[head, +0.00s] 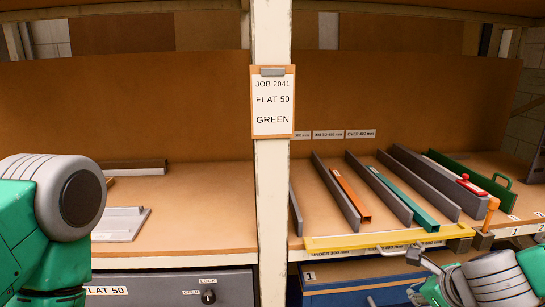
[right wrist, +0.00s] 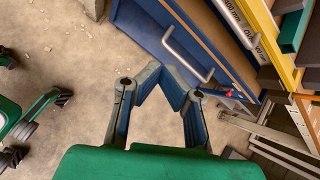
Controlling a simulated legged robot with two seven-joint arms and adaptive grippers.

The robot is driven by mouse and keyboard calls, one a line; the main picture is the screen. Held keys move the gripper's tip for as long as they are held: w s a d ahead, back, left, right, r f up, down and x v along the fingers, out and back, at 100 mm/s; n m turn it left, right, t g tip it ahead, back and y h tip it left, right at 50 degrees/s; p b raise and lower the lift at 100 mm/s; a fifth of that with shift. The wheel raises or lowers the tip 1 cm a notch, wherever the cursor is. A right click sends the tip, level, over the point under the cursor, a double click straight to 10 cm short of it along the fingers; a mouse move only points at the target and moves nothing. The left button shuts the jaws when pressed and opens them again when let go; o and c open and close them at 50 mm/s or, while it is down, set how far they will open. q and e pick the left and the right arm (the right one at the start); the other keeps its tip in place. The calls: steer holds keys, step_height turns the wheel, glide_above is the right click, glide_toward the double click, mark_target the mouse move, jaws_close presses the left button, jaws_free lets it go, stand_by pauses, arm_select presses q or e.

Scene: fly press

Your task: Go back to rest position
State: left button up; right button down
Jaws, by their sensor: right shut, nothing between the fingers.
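My right gripper (head: 428,272) is low at the right of the head view, in front of the blue drawer unit (head: 345,298) and below the yellow bar (head: 370,240) at the shelf front. In the right wrist view its two fingers (right wrist: 163,76) converge with nothing held. They point toward the blue drawer front (right wrist: 165,30) and its metal handle (right wrist: 185,55); I cannot tell the exact gap. My left arm fills the left edge of the head view, and its gripper is out of view.
The right bay holds grey dividers with an orange bar (head: 350,195), a teal bar (head: 405,198) and a green handled piece (head: 470,175). A white post (head: 271,200) carries a job card (head: 272,102). A grey plate (head: 120,223) lies in the left bay. Bare floor (right wrist: 60,60) shows below.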

steer(key=s+a+f+n+g, duration=0.2)
steer(key=s+f+n, duration=0.5)
steer(key=s+a+f+n+g, duration=0.1)
steer(key=s+a+f+n, duration=0.2)
steer(key=s+f+n, duration=0.45)
steer(key=s+d+f+n+g, duration=0.1)
steer(key=s+f+n+g, duration=0.1)
steer(key=s+n, duration=0.5)
steer(key=s+d+f+n+g, duration=0.2)
steer(key=s+f+n, duration=0.1)
steer(key=s+n, duration=0.4)
steer(key=shift+s+f+n+h, duration=0.25)
steer(key=shift+n+h, duration=0.15)
steer(key=shift+n, duration=0.15)
